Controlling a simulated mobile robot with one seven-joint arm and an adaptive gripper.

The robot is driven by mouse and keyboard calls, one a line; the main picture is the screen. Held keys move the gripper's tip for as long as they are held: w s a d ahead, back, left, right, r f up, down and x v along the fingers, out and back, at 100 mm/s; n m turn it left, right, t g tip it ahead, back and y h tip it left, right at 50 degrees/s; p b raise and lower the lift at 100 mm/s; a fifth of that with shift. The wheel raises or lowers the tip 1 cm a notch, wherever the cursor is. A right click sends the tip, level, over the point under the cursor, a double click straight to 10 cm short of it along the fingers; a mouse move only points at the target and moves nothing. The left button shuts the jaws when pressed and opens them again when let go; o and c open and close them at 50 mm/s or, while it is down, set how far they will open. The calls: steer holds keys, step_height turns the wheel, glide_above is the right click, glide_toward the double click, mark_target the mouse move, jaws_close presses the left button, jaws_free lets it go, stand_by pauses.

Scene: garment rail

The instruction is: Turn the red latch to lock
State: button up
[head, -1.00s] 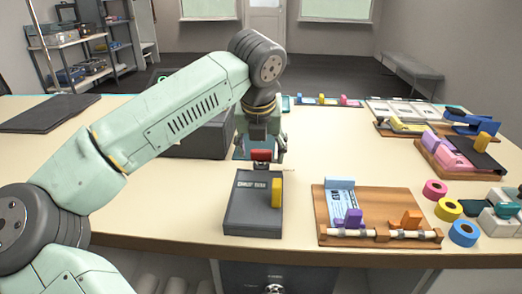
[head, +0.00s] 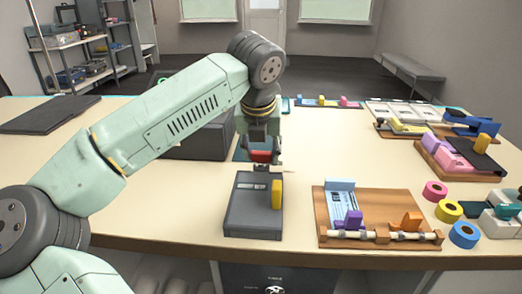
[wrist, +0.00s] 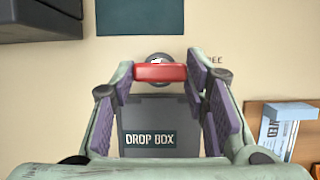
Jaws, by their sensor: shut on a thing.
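The red latch (head: 261,156) is a short red bar on the table behind the grey drop box. In the wrist view the red latch (wrist: 160,72) lies crosswise over a round grey mount (wrist: 158,57). My gripper (head: 263,160) points down over the latch. In the wrist view my gripper (wrist: 160,78) has a finger at each end of the bar and is shut on it. Part of a printed word ending in "EE" (wrist: 214,59) shows right of the latch; the rest is hidden.
The drop box (head: 240,217), with a yellow block (head: 277,194), stands just in front of my gripper. A wooden board (head: 400,205) with clips and a rod is to the right. Tape rolls (head: 464,234) lie further right. A dark case (head: 195,147) stands behind my arm.

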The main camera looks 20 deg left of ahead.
steer(key=shift+m, duration=0.3)
steer(key=m, duration=0.2)
steer(key=m+h+b, duration=0.1)
steer(key=shift+a+m+h, duration=0.15)
steer(key=shift+m+h, duration=0.15)
steer(key=shift+m, duration=0.1)
steer(key=m+h, duration=0.1)
steer(key=m, duration=0.3)
steer(key=shift+a+m+h, duration=0.15)
steer(key=shift+m+h, duration=0.15)
steer(key=shift+h, duration=0.1)
steer(key=m+p, duration=0.1)
steer(key=m, duration=0.1)
steer(key=m+g+h+p, duration=0.1)
steer(key=m, duration=0.1)
steer(key=shift+w+a+r+g, duration=0.1)
steer(key=shift+w+g, duration=0.05)
steer(key=shift+g, duration=0.15)
steer(key=shift+w+m+g+h+p, duration=0.1)
steer(key=shift+m+g+h+p, duration=0.3)
steer(key=shift+m, duration=0.85)
steer(key=shift+m+g+h+p, duration=0.2)
steer(key=shift+m+g+p, duration=0.3)
steer(key=shift+m, duration=0.75)
steer(key=o, duration=1.1)
steer(key=shift+o, duration=0.2)
